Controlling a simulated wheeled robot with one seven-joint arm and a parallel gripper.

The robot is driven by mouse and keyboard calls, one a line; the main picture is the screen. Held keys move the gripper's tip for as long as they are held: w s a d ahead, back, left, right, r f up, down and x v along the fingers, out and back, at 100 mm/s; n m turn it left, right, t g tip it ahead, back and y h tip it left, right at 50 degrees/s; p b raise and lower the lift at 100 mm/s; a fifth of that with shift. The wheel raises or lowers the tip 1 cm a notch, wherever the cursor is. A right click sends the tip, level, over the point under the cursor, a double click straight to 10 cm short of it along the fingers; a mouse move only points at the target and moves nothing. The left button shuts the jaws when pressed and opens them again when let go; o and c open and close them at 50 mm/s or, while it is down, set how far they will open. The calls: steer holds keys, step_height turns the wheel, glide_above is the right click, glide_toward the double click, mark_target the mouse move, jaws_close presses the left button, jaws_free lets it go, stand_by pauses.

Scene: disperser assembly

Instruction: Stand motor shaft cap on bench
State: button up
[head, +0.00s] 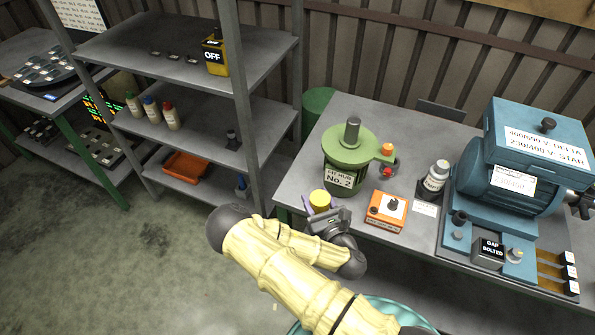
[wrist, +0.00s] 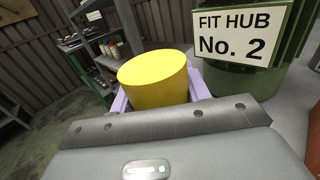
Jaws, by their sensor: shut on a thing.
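The motor shaft cap appears to be the yellow cylinder (head: 320,198), held upright or nearly so by my gripper (head: 322,211). In the wrist view the yellow cap (wrist: 155,80) sits between the pale lilac fingers (wrist: 158,88) of my gripper, its flat round top showing. The lower part of the cap is hidden by my gripper. The cap is at the front left edge of the grey bench (head: 317,150), in front of the green hub stand. I cannot tell whether its base touches the bench top.
The green "FIT HUB No. 2" stand (head: 345,157) is close behind the cap. Grey shelving (head: 185,60) stands at the left.

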steer(key=p+x, duration=0.3)
steer(key=x, duration=1.1)
steer(key=shift+w+a, duration=0.1)
steer(key=shift+w, duration=0.1)
steer(key=f+p, duration=0.2)
steer(key=shift+w+a+f, duration=0.1)
steer(key=shift+w+f, duration=0.2)
steer(key=shift+w, duration=0.05)
steer(key=shift+f, duration=0.5)
steer(key=shift+f, duration=0.15)
steer(key=o, duration=1)
